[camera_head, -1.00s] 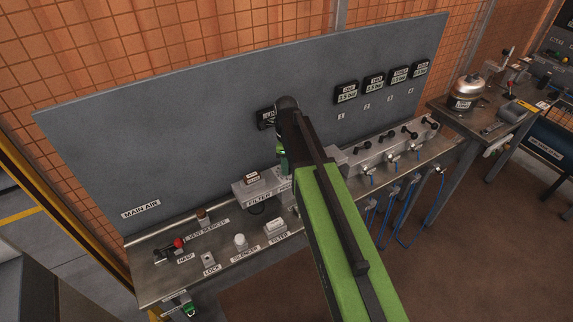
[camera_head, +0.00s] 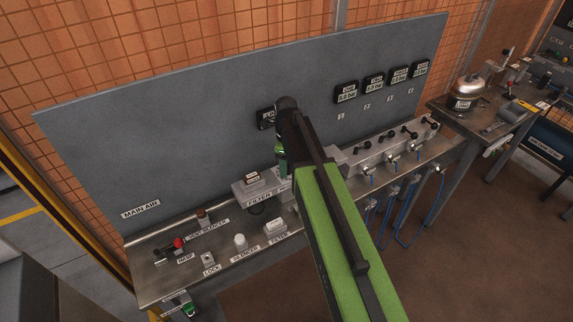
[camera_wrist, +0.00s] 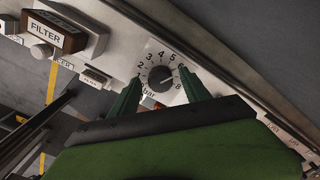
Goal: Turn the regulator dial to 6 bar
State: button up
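The regulator dial (camera_wrist: 160,78) is a dark round knob on a pale plate with a printed bar scale in the wrist view. The right finger covers part of the scale. In the head view my arm hides the dial, and my gripper (camera_head: 282,160) points down at the bench.
The FILTER block (camera_head: 258,190) sits just left of the dial. Pressure readouts (camera_head: 346,92) hang on the grey back panel (camera_head: 180,130), with a partly hidden one (camera_head: 267,118) behind my arm. Valves and blue hoses (camera_head: 388,200) are to the right.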

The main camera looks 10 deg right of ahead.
notch_tip(320, 180, up, 17)
jog(key=p, duration=1.7)
jog(key=shift+r, duration=0.2)
jog(key=s+f+n+b, duration=0.2)
jog(key=s+f+b, duration=0.3)
jog(key=f+b, duration=0.7)
jog(key=s+f+n+b, duration=0.4)
jog(key=s+n, duration=0.5)
jog(key=n, duration=1.2)
jog(key=shift+s+d+f, duration=0.2)
jog(key=shift+s, duration=0.2)
